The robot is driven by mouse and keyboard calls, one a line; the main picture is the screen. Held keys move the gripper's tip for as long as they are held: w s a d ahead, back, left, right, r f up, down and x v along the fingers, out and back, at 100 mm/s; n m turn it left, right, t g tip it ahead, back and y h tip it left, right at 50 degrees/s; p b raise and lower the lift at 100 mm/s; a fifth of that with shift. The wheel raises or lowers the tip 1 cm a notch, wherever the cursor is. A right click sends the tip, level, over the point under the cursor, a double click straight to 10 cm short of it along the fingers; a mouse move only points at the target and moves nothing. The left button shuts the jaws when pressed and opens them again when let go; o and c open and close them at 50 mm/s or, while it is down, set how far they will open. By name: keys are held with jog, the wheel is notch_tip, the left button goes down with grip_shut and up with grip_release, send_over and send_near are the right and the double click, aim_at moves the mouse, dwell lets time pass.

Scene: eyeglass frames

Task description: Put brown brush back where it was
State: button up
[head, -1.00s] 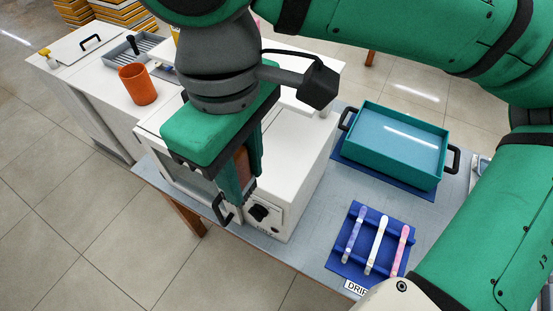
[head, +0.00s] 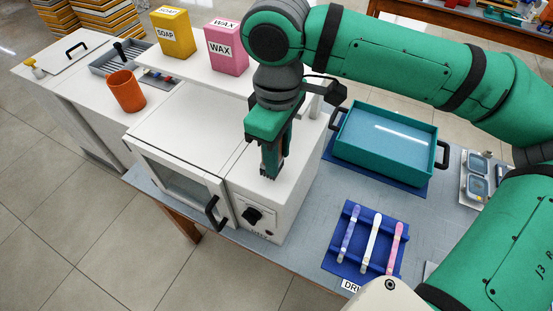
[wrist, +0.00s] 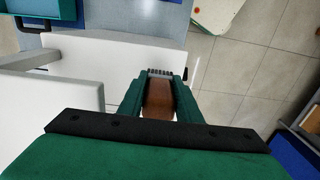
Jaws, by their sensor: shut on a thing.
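My gripper (head: 272,172) points down over the right part of the white oven-like box (head: 183,120). In the wrist view my gripper (wrist: 160,92) is shut on the brown brush (wrist: 159,100), with a finger on each side of it. The brush has a brown body and a row of dark bristles at its far end. In the head view the fingers mostly hide the brush. I cannot tell how far it is above the box top.
A yellow SOAP box (head: 173,34) and a pink WAX box (head: 227,47) stand behind. An orange cup (head: 126,91) is at left. A teal water tray (head: 388,142) and a blue rack (head: 338,250) with three sticks are at right.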

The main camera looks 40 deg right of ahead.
notch_tip(320, 180, down, 2)
jog(key=shift+a+f, duration=0.1)
jog(key=shift+f, duration=0.1)
jog(key=shift+s, duration=0.1)
jog(key=shift+f, duration=0.15)
jog(key=o, duration=1)
jog(key=shift+o, duration=0.2)
notch_tip(320, 180, up, 12)
jog(key=shift+r, duration=0.2)
